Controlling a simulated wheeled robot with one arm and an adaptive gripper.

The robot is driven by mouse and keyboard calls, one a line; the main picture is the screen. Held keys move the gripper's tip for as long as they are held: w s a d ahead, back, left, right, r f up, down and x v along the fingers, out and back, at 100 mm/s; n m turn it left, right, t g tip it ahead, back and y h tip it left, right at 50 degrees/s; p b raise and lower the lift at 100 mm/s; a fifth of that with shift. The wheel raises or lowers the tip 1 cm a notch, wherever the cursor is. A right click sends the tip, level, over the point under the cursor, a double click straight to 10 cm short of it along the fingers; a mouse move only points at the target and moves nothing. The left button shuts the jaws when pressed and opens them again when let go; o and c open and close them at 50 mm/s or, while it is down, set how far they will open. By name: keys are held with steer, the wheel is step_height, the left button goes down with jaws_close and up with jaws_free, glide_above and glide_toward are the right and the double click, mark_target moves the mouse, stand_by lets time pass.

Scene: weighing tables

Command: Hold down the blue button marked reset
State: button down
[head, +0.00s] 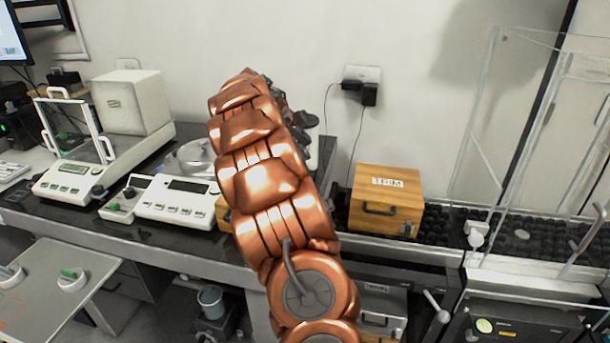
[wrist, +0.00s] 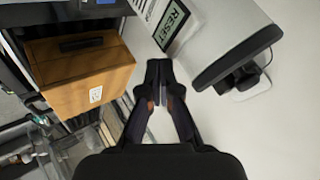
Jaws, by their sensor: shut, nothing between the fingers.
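A sign reading RESET (wrist: 172,25) shows near the top middle of the wrist view, black-framed with a pale face. A small blue patch (wrist: 106,2) is cut off by the top edge, left of the sign; I cannot tell whether it is the button. My gripper (wrist: 159,68) is shut and empty, its fingertips just below the sign in the picture. I cannot tell the distance between them. In the head view my own copper arm fills the middle and hides the gripper's fingertips; no blue button is clearly visible there.
A wooden box (head: 386,200) with a handle stands on the dark bench right of my arm. White balances (head: 175,200) stand to the left. Clear panels (head: 520,130) rise at the right. A wall socket with black plugs (head: 362,85) is behind.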

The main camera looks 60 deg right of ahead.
mark_target(305, 155)
steer(key=shift+f, duration=0.1)
steer(key=shift+f+p, duration=1.3)
steer(key=shift+f, duration=1.35)
step_height(305, 155, down, 3)
steer(key=b, duration=0.3)
steer(key=shift+f+b, duration=0.1)
steer(key=shift+b, duration=0.25)
steer(key=shift+f+b, duration=0.8)
steer(key=shift+b, duration=1.25)
stand_by(2.4)
